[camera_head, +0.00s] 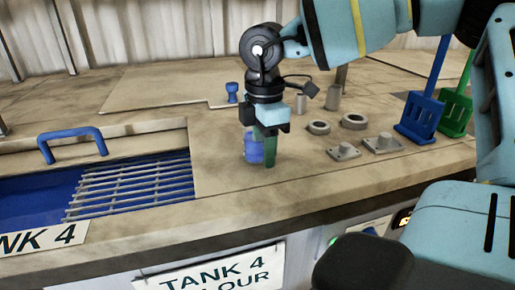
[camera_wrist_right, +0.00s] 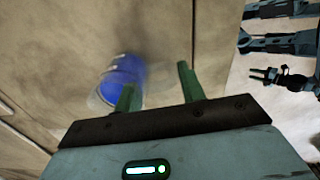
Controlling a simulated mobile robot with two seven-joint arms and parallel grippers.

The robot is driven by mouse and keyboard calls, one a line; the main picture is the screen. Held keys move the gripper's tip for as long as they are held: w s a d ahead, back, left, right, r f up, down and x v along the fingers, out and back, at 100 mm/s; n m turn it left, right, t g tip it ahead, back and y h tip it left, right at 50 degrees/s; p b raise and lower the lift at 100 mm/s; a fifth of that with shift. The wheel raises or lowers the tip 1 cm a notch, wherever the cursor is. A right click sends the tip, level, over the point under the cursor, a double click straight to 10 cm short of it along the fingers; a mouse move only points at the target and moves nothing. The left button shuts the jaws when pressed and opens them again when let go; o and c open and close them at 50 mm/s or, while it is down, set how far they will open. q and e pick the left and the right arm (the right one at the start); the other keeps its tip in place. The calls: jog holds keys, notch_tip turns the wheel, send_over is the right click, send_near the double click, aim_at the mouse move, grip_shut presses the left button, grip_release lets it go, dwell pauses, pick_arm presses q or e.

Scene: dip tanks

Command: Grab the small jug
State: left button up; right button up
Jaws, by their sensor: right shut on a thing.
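The small jug (camera_head: 253,148) looks like a clear vessel with blue in it, standing on the worktop right of the tank 4 opening. My right gripper (camera_head: 266,150) points down at it from above, its green fingers at the jug's right side. In the right wrist view, the jug (camera_wrist_right: 125,72) is at the left finger, which overlaps its near edge. The right gripper's fingers (camera_wrist_right: 158,90) stand apart there but are shut on the jug. The exact contact is hard to see.
Tank 4 has a blue handle (camera_head: 73,142) and a metal grating (camera_head: 130,185) at left. A small blue knob-like piece (camera_head: 232,92) stands behind the gripper. Metal rings (camera_head: 354,121), blocks (camera_head: 382,143) and blue (camera_head: 420,115) and green (camera_head: 456,110) racks are at right.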

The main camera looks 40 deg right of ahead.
jog(key=shift+c, duration=0.5)
notch_tip(320, 180, up, 10)
jog(key=shift+r+b, duration=0.1)
jog(key=shift+b, duration=0.3)
